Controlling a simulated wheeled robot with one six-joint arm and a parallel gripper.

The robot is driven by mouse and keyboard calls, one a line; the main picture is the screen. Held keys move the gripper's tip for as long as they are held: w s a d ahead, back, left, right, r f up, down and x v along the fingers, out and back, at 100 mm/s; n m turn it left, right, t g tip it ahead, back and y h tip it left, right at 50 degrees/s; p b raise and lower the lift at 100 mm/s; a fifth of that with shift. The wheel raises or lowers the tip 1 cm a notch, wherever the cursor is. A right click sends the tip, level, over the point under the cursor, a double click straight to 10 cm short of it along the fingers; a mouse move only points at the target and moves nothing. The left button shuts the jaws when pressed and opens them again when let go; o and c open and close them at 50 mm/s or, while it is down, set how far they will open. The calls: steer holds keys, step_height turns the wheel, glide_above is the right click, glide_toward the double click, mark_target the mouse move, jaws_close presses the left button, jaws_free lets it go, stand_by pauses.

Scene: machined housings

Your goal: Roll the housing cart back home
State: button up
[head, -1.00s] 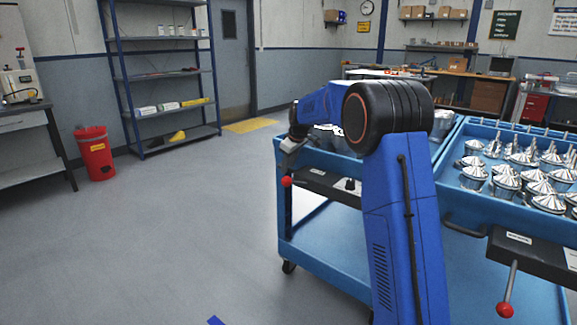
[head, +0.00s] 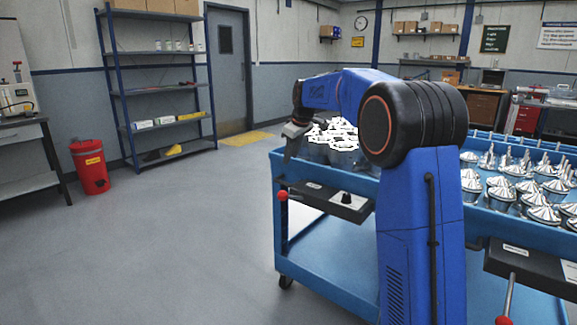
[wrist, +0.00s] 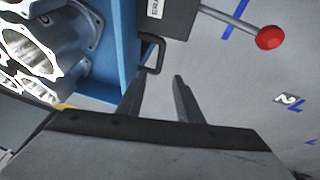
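The housing cart (head: 330,262) is a blue two-level trolley at the centre right of the head view. Silver housings with large openings (head: 335,132) sit in its top tray, and they show close up in the wrist view (wrist: 30,50). A dark brake box (head: 325,199) and a red-knobbed lever (head: 283,195) are on its near end; the knob also shows in the wrist view (wrist: 270,37). The cart's black handle (wrist: 152,54) lies just beyond my fingertips. My gripper (wrist: 158,87) is open, with nothing visible between its fingers. My arm hides part of the cart.
A second blue tray of cone-topped metal parts (head: 530,190) is close on the right, with its own box (head: 530,262) and red knob (head: 503,320). A red bin (head: 89,168) and blue shelf rack (head: 160,90) stand left. The floor between (head: 190,240) is clear.

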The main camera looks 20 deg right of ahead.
steer(key=v, duration=0.4)
stand_by(0.4)
steer(key=s+a+f+m, duration=0.1)
steer(key=s+a+m, duration=0.1)
steer(key=s, duration=1.3)
steer(key=s+a+m, duration=0.1)
steer(key=s+m, duration=0.1)
steer(key=s, duration=1.2)
steer(key=s+f+m, duration=0.1)
steer(key=s+f, duration=0.4)
steer(key=s, duration=0.3)
steer(key=s+f+m, duration=0.1)
steer(key=s+f, duration=0.4)
steer(key=s, duration=0.4)
steer(key=s+f+m+h, duration=0.1)
steer(key=s+f, duration=0.5)
steer(key=s, duration=0.3)
steer(key=shift+a, duration=0.35)
